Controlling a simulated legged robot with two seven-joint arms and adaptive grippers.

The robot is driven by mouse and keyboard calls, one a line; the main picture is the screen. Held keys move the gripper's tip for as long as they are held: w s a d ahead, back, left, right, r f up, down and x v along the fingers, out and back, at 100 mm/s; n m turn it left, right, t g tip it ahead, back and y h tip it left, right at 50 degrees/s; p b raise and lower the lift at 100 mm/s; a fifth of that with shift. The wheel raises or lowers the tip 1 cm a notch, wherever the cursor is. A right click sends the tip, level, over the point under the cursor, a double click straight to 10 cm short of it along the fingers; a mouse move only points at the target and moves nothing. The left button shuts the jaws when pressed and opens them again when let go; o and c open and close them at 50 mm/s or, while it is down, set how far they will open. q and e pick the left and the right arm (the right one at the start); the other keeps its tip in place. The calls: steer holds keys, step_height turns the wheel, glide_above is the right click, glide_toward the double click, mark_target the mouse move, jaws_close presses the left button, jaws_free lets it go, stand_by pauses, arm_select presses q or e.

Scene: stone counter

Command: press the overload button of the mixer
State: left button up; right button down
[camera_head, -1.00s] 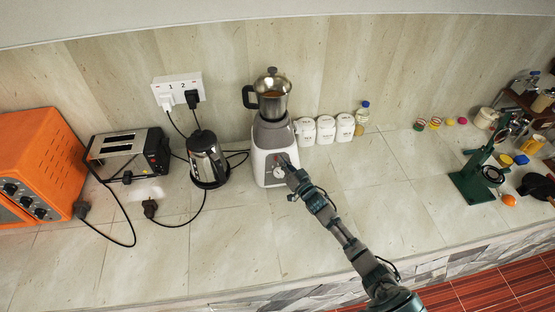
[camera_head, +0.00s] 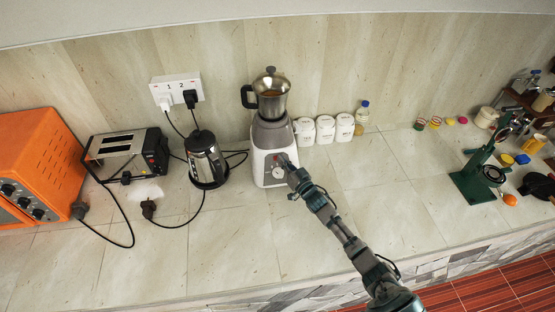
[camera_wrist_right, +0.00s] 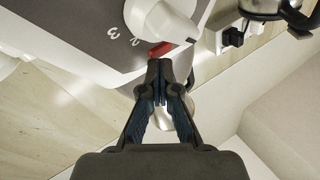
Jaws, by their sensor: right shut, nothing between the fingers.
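The mixer (camera_head: 266,135) has a white and grey base and a steel jug with a black handle on top. It stands upright on the counter near the back wall. Its white dial (camera_wrist_right: 165,18) with printed numbers shows in the right wrist view, with a small red button (camera_wrist_right: 160,49) beside it. My right gripper (camera_wrist_right: 160,66) is shut and empty, its fingertips right at the red button. I cannot tell whether they touch it. In the head view the right gripper (camera_head: 286,162) is at the mixer's front and partly covers it. My left gripper is not in view.
A steel kettle (camera_head: 206,160), a toaster (camera_head: 125,150) and an orange oven (camera_head: 36,165) stand to the left, with loose cords. White canisters (camera_head: 325,129) stand right of the mixer. A green press (camera_head: 478,178) is at far right. The front counter is mostly clear.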

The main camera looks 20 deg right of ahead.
steer(key=shift+d+f, duration=0.1)
steer(key=shift+d, duration=0.05)
steer(key=shift+w, duration=0.1)
steer(key=shift+a+r, duration=0.2)
steer(key=shift+a, duration=0.35)
steer(key=shift+s+a+r+p, duration=0.4)
steer(key=shift+s+a+p, duration=0.1)
steer(key=shift+p, duration=0.4)
steer(key=shift+s+r, duration=0.1)
steer(key=shift+s, duration=0.05)
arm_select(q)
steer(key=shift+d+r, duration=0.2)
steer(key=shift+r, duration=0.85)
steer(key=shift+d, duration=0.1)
